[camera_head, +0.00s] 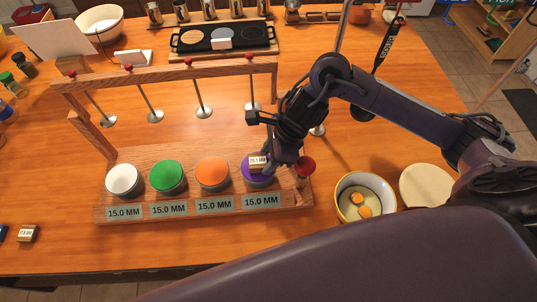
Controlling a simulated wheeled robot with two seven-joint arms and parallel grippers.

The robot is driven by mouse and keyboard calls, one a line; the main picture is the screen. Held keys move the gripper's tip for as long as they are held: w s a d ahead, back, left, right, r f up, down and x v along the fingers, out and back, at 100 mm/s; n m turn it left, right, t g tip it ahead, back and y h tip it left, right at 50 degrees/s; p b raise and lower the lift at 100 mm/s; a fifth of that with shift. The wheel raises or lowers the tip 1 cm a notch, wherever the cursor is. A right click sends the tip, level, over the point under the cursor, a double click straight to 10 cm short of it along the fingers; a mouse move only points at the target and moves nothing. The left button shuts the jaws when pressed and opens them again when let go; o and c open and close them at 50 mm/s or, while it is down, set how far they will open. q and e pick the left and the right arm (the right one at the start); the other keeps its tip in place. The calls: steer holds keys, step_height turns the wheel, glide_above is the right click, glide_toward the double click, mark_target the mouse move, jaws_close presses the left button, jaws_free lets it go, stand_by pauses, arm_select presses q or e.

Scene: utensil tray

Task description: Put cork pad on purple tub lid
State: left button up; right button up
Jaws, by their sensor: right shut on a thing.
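The purple tub (249,176) is the rightmost of the lidded tubs on the wooden rack, and its purple lid is partly covered. A small cork pad (257,167) with a white printed label is at the purple lid, over its upper middle. I cannot tell whether it rests on the lid or is just above it. My right gripper (266,160) comes down from the upper right and is shut on the cork pad. Its fingertips are partly hidden. My left gripper is not in view.
White (122,180), green (167,176) and orange (212,172) tubs stand left of the purple one, above "15.0 MM" labels. A red-topped post (304,168) stands close right of my gripper. A bowl with eggs (364,198) is further right. Another labelled block (27,234) lies far left.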

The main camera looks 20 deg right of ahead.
steer(key=shift+f, duration=0.15)
steer(key=o, duration=0.9)
steer(key=shift+o, duration=0.2)
steer(key=shift+r, duration=0.25)
steer(key=v, duration=1.2)
steer(key=shift+b, duration=0.4)
steer(key=shift+f, duration=0.1)
